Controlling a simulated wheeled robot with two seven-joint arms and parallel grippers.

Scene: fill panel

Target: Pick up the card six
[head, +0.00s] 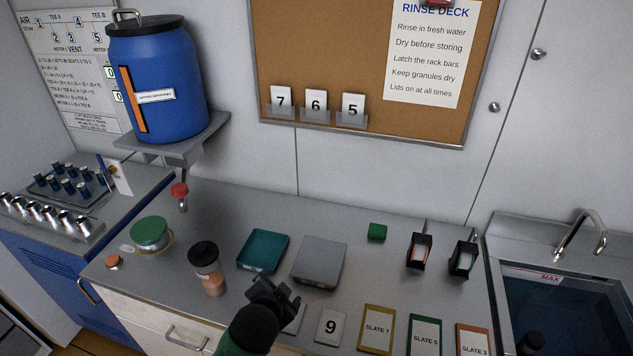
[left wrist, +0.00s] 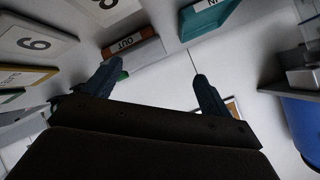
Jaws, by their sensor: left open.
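A white card reading 6 (head: 316,102) stands in the middle clear holder on the cork board, between a card 7 (head: 281,101) and a card 5 (head: 352,107). A card reading 9 (head: 330,326) lies on the counter; its digit looks like a 6 in the tilted left wrist view (left wrist: 35,42). Another white card (head: 295,319) lies beside it, mostly hidden by my left gripper (head: 275,293). The left gripper is above the counter's front, well below the board. In the left wrist view (left wrist: 158,88) its fingers are apart with nothing between them. My right gripper is not visible.
A teal tray (head: 263,250) and a grey tray (head: 319,262) lie just behind the gripper. A jar with a black lid (head: 206,267) stands to its left. Slates (head: 377,328) line the front right. A blue drum (head: 158,80) sits on a wall shelf left of the board.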

